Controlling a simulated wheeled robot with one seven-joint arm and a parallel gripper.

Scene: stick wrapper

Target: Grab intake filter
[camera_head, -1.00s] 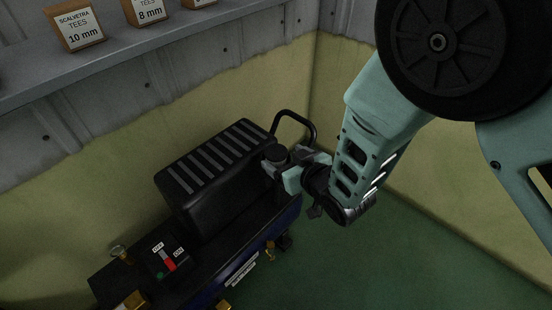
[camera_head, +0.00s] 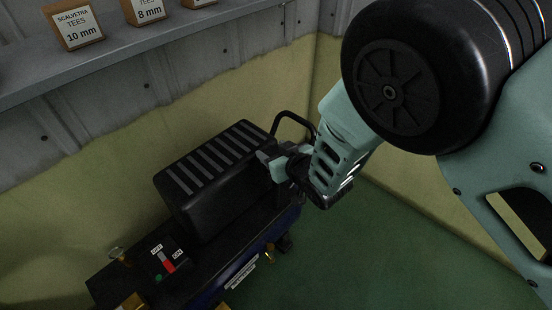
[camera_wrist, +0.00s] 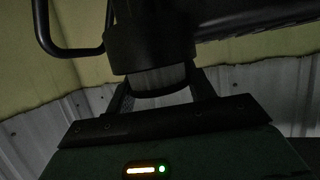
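The intake filter (camera_wrist: 150,42) is a short black cylinder at the end of the compressor's black ribbed cover (camera_head: 212,165). In the wrist view it is at top centre, with a greyish lower part. My gripper (camera_wrist: 160,88) has its fingers spread apart, one at each side of the filter's lower part. I cannot tell whether they touch it. In the head view my gripper (camera_head: 273,164) is at the right end of the cover and mostly hides the filter.
A black bent handle (camera_head: 294,118) rises just behind my gripper. A shelf (camera_head: 120,45) with small boxes is on the wall. Green floor (camera_head: 350,255) is clear at right.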

